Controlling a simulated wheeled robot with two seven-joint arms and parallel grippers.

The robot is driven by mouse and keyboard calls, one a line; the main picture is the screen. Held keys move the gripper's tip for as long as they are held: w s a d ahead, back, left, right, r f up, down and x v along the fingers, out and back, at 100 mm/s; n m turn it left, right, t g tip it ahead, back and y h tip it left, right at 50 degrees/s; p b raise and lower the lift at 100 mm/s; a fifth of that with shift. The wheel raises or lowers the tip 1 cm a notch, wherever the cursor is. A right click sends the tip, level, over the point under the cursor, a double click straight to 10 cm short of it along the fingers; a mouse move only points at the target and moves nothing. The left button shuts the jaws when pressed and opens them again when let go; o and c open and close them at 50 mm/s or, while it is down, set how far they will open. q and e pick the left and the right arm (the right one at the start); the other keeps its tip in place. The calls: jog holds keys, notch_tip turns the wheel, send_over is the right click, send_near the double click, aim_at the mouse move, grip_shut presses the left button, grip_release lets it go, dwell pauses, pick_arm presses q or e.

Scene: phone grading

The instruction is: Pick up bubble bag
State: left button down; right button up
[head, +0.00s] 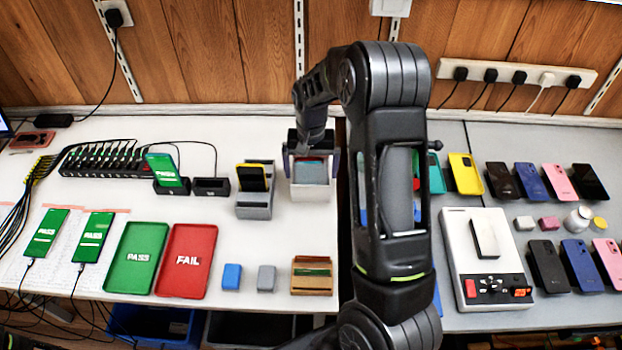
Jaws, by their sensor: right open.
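A white open-topped box (311,192) stands near the back right of the white bench. Flat bluish and pinkish pieces (309,170) stand in it; they may be bubble bags, but they are too small to tell for sure. My right gripper (311,160) is over this box, open, with its fingers on the left and right of the flat pieces. I cannot tell whether the fingers touch them. My right arm hides the gap between the benches and part of the grey bench. My left gripper is out of view.
A grey stand with a yellow-edged phone (252,178) is just left of the box. A green PASS tray (137,258), a red FAIL tray (186,262) and a cardboard box (312,275) lie nearer the front. A white device (456,250) and several phones are on the grey bench.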

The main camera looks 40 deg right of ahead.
dwell(0.3)
jog(key=c, duration=1.2)
